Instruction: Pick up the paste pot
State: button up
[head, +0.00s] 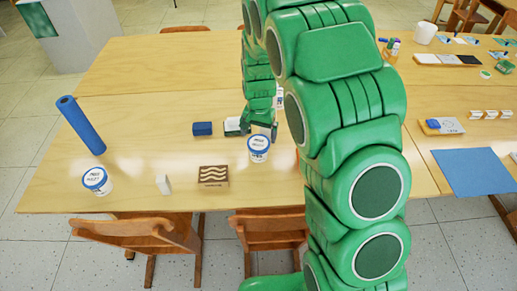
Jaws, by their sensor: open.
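Two white pots with blue-rimmed lids and small dark lettering stand on the wooden table. One pot (259,149) is right below and in front of my gripper (261,132); the other pot (96,181) is at the left front edge of the table. The lettering is too small to read surely, so I cannot tell which is the paste pot. My gripper points down with its fingers apart, by the top of the nearer pot. I cannot tell whether a finger touches it.
A blue box (202,129), a wave-patterned brown block (213,176), a white eraser-like piece (163,185) and a blue roll (81,125) lie on the table (130,150). A small green-and-white item (232,126) sits left of my gripper. Chairs (137,231) stand at the front.

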aim_at(259, 142)
jog(key=shift+a+f, duration=0.1)
jog(key=shift+f, duration=3.75)
jog(key=shift+c, duration=0.3)
jog(key=c, duration=0.9)
jog(key=shift+r, duration=0.1)
